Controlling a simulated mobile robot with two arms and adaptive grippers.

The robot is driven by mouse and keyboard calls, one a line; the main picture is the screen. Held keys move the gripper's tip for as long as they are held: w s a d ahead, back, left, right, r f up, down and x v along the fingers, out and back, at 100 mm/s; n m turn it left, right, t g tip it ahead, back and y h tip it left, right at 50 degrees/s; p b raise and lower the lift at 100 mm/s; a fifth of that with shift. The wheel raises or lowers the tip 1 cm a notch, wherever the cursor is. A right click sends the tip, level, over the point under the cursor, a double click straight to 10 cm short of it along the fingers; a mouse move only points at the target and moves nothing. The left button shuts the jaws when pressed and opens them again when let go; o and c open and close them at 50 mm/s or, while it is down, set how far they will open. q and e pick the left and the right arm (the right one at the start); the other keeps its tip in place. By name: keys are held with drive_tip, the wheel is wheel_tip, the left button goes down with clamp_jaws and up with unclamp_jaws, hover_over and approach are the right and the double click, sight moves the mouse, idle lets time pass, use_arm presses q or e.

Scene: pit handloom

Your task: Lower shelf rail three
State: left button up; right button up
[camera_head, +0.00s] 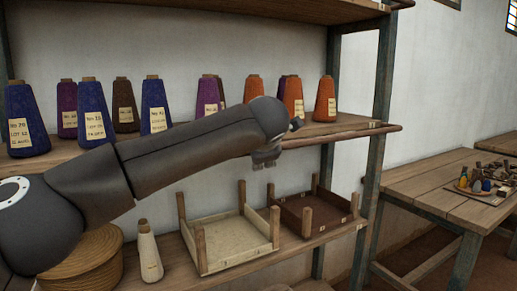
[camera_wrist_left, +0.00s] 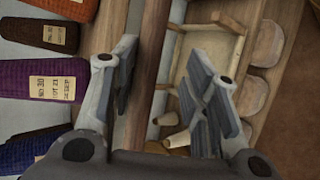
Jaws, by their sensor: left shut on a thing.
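The rail's left part is hidden behind my left arm. My left gripper (camera_head: 265,160) is at the front of this shelf, pointing down by the rail. The contact itself is partly hidden. My right gripper is not in view.
Cone spools, such as a blue one (camera_head: 93,115) and an orange one (camera_head: 294,99), stand behind the rail. The lower shelf holds a cream tray (camera_head: 222,262), a brown tray (camera_head: 330,228), a cream cone (camera_head: 149,255) and a round basket (camera_head: 85,262). A wooden table (camera_head: 430,190) stands at right.

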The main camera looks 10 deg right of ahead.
use_arm(q)
drive_tip(key=shift+o, duration=1)
drive_tip(key=shift+s+d+f, duration=0.1)
drive_tip(key=shift+s+f, duration=0.05)
drive_tip(key=shift+f, duration=0.55)
drive_tip(key=r+v, duration=0.1)
drive_tip(key=v, duration=1.1)
drive_tip(key=shift+w, duration=0.35)
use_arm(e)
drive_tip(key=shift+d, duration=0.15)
use_arm(q)
drive_tip(key=shift+s, duration=0.1)
